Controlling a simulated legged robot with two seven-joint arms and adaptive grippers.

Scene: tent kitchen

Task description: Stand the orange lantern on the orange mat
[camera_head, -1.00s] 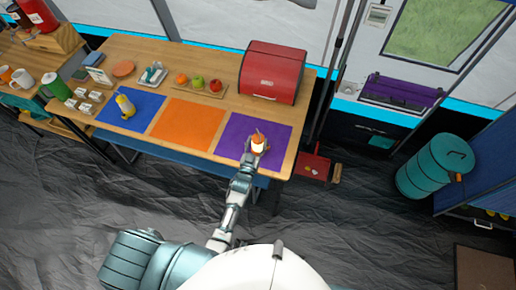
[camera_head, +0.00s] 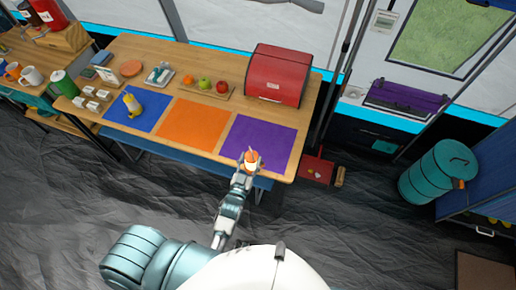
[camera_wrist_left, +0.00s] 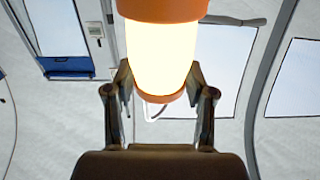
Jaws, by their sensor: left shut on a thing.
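The orange lantern (camera_head: 251,157), with a glowing white body and orange ends, is held by my left gripper (camera_head: 247,165), which is shut on it. In the left wrist view the lantern (camera_wrist_left: 160,55) stands between the two fingers (camera_wrist_left: 160,105), its top cut off by the picture edge. In the head view it appears at the front edge of the purple mat (camera_head: 262,133); its height above the table is hard to tell. The orange mat (camera_head: 192,124) lies flat and empty, left of the lantern. My right gripper is not in view.
A yellow object (camera_head: 132,104) stands on the blue mat (camera_head: 148,118). Behind the mats are a board with fruit (camera_head: 221,87) and a red bread box (camera_head: 277,75). Several small white items (camera_head: 92,102) sit at the left of the wooden table (camera_head: 140,50).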

